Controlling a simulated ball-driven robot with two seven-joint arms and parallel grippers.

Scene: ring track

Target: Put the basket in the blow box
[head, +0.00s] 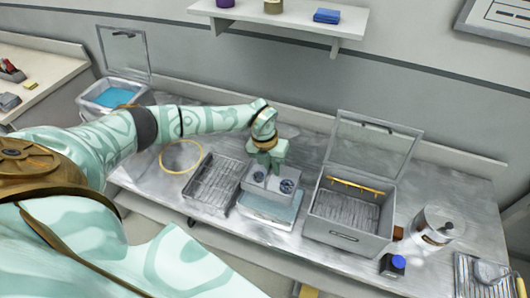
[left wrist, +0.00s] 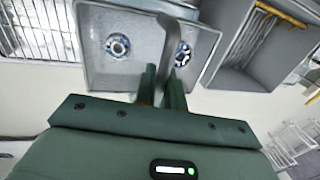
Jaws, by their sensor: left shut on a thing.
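My left gripper (head: 268,152) is shut on the upright handle of the basket (head: 262,188), a small grey open tray with two ring-shaped metal parts in it. In the left wrist view the basket (left wrist: 140,84) lies beyond the fingers (left wrist: 163,78), with the grey handle between them. The basket is over a pale tray with a bluish inside (head: 262,215); I cannot tell whether they touch. The blow box (head: 345,238) stands to the right, a grey box with its clear lid raised and a yellow bar inside; it also shows in the left wrist view (left wrist: 240,78). My right gripper is not in view.
A wire rack (head: 213,184) is left of the basket, and a yellow ring (head: 181,156) lies farther left. A lidded tub with blue liquid (head: 112,97) stands at the far left.

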